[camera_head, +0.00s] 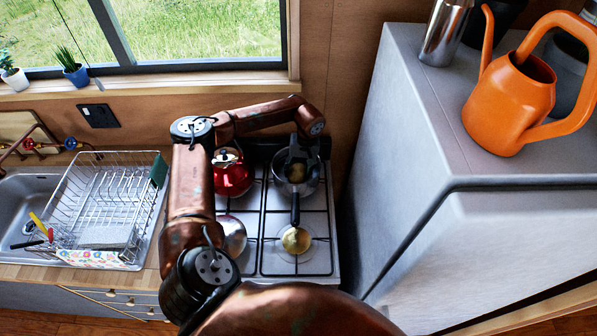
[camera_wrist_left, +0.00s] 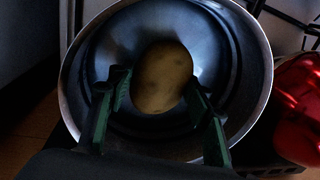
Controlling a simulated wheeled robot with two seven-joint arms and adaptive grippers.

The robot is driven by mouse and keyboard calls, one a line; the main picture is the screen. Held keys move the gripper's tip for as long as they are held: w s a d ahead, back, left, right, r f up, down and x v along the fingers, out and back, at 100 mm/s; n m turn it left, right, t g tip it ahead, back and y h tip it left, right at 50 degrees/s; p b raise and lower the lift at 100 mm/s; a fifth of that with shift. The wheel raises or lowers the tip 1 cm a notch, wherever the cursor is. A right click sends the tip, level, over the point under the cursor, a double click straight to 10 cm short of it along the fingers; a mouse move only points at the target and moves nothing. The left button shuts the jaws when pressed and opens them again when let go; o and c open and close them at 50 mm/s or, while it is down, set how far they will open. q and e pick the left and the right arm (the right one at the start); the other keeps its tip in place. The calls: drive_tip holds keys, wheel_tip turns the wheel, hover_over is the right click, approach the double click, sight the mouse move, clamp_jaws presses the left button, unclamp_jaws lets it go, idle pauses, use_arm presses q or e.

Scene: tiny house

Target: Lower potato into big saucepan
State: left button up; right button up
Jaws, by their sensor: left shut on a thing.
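The big saucepan (camera_head: 312,184) is a metal pan on the back right of the stove, its dark handle pointing to the front. My left gripper (camera_head: 295,158) reaches down over it from the back. In the left wrist view, the saucepan (camera_wrist_left: 250,85) has a round rim that surrounds the potato and fingertips from this angle. The brown, oval potato (camera_wrist_left: 162,75) sits between the two green-edged fingers of my left gripper (camera_wrist_left: 161,90), which is shut on it. I cannot tell whether the potato touches the pan's bottom. My right gripper is not in view.
A red kettle (camera_head: 232,178) stands left of the saucepan; its red side (camera_wrist_left: 298,110) shows close in the wrist view. A metal pot (camera_head: 231,236) is at the front left. A tall grey fridge (camera_head: 415,160) stands on the right, with an orange watering can (camera_head: 508,105) on top.

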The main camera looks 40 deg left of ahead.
sight(303, 171)
use_arm(q)
drive_tip(key=o, duration=1.3)
drive_tip(key=r, duration=0.4)
drive_tip(key=d+r, duration=0.1)
drive_tip(key=r, duration=0.3)
drive_tip(key=w+r, duration=0.1)
drive_tip(key=r, duration=0.3)
drive_tip(key=shift+w+d, duration=0.1)
drive_tip(key=shift+d, duration=0.05)
